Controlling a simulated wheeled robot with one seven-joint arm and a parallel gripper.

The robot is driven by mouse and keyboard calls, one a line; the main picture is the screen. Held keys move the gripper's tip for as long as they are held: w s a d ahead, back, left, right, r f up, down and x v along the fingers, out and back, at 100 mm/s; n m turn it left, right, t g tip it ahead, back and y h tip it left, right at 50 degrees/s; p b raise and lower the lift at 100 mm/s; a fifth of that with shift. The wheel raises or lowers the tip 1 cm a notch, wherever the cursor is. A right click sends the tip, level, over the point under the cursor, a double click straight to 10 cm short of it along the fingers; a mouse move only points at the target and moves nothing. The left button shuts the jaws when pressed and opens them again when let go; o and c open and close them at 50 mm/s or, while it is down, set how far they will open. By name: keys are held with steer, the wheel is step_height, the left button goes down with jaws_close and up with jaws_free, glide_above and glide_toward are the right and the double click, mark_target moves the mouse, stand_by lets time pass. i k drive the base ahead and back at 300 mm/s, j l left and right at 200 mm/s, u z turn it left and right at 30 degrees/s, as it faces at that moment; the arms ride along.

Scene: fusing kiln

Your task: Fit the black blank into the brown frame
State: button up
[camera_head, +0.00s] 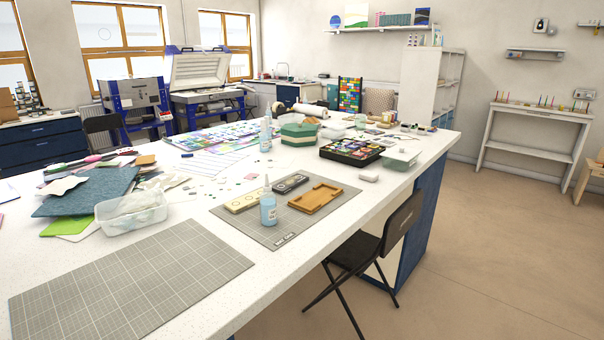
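A brown frame (318,197), a shallow rectangular tray shape, lies on the grey cutting mat (281,222) at the table's middle right. A small black bar with round marks (290,183), which looks like the black blank, lies on the same mat behind and left of the frame, apart from it. Beside it on the left lies a similar cream bar with round marks (247,200). The inside of the frame looks empty. My gripper is not in view.
A light blue bottle (268,211) stands on the mat just left of the frame. A clear plastic tub (131,214) and papers lie at left. A second, bare grey mat (130,285) lies in front. A black folding chair (372,246) stands at the table's right edge.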

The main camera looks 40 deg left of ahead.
mark_target(322, 194)
steer(key=i+l+u, duration=0.1)
steer(key=i, duration=1.4)
steer(key=i+u, duration=0.5)
steer(key=u, duration=0.25)
steer(key=i+l+u, duration=0.35)
steer(key=i+u, duration=0.1)
steer(key=u, duration=0.35)
steer(key=i+u, duration=0.15)
steer(key=u, duration=0.25)
steer(key=i+u, duration=0.1)
steer(key=u, duration=0.35)
steer(key=i+l+u, duration=0.1)
steer(key=u, duration=0.35)
steer(key=l+u, duration=0.15)
steer(key=u, duration=0.3)
steer(key=i+l+u, duration=0.3)
steer(key=u, duration=0.15)
